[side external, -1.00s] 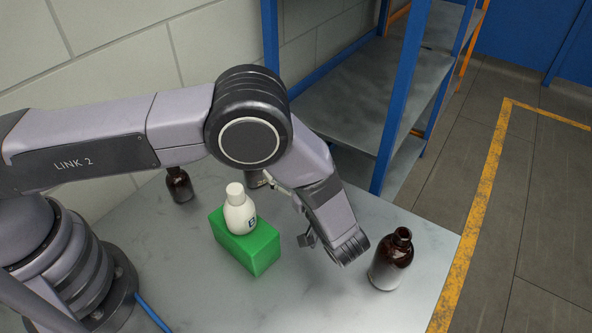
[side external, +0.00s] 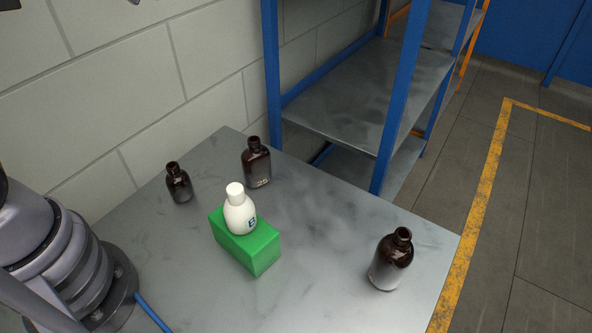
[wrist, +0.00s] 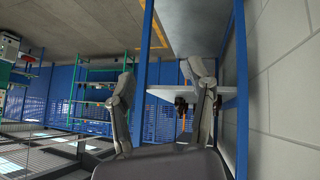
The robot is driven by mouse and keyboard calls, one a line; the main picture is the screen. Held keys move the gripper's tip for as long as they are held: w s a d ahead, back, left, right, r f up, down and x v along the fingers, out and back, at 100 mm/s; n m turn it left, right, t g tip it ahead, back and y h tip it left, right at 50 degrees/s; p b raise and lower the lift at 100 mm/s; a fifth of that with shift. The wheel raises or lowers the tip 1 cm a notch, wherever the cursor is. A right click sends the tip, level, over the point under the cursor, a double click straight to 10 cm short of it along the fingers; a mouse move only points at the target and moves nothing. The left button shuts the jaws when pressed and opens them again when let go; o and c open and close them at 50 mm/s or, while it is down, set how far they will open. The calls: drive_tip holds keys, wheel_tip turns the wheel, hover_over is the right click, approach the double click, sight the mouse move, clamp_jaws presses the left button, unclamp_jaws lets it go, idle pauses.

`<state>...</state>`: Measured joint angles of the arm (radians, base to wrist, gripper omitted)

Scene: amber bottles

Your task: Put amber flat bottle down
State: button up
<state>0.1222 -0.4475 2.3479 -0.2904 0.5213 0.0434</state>
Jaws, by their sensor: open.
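The amber flat bottle (side external: 257,166) appears to be the dark brown, flat-sided one with a small pale label; it stands upright on the grey table (side external: 325,235) near the back edge. My gripper (wrist: 163,85) shows only in the wrist view, with its two fingers spread wide and nothing between them. The arm's end is out of the side view, so the gripper is well away from the bottle.
A white bottle (side external: 239,212) stands on a green block (side external: 248,248). A small dark bottle (side external: 179,185) stands at back left. A larger round amber bottle (side external: 391,263) stands near the right edge. A blue-framed shelf (side external: 345,100) is behind.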

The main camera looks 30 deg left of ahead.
drive_tip(key=s+a+f+g+y, duration=0.2)
drive_tip(key=s+a+f, duration=0.2)
drive_tip(key=s, duration=0.8)
drive_tip(key=shift+a+g+y, duration=0.3)
drive_tip(key=shift+a+y, duration=0.1)
drive_tip(key=shift+a, duration=0.7)
